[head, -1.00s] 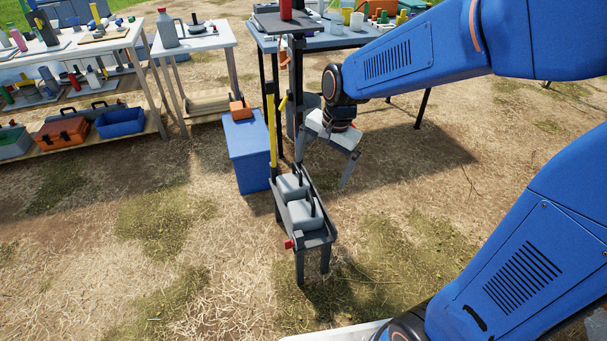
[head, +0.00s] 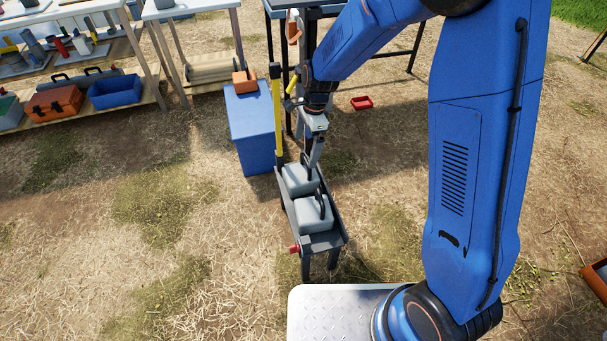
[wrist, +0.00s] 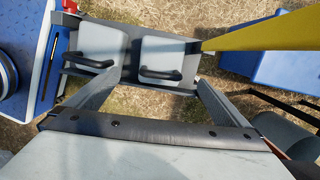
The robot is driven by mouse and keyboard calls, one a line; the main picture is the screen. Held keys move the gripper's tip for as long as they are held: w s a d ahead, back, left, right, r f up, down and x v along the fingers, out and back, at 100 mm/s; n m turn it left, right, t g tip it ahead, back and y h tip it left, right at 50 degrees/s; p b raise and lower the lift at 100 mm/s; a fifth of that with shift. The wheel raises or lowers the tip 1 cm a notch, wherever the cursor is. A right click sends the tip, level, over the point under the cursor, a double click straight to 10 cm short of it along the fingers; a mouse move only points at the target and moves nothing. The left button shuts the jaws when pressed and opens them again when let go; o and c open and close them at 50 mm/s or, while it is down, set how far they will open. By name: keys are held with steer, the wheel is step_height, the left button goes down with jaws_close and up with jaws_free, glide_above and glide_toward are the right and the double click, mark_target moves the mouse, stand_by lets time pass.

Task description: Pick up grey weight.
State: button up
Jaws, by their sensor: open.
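Two grey weights with black loop handles sit side by side in a dark grey tray on legs. In the head view the nearer weight (head: 313,214) is toward the front of the tray (head: 324,244) and the farther weight (head: 296,181) is behind it. In the wrist view one weight (wrist: 102,43) is at left and the other (wrist: 164,55) at centre. My gripper (head: 312,168) is above the farther weight in the head view. In the wrist view its two fingers (wrist: 148,93) are spread wide with nothing between them, and both handles show beyond them.
A yellow post (head: 277,115) rises at the tray's far end. A red tray (head: 361,103) lies on the ground behind. Straw ground left of the tray is free.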

mark_target(301, 172)
steer(key=f, duration=0.3)
steer(key=a+f, duration=0.1)
steer(key=f, duration=0.7)
steer(key=shift+s+a, duration=0.25)
steer(key=shift+s, duration=0.05)
steer(key=shift+w+a+f, duration=0.1)
steer(key=shift+f, duration=1.25)
steer(key=shift+w+a+f, duration=0.1)
steer(key=shift+f, duration=1.2)
steer(key=shift+c, duration=0.3)
steer(key=c, duration=1.9)
steer(key=shift+r, duration=0.1)
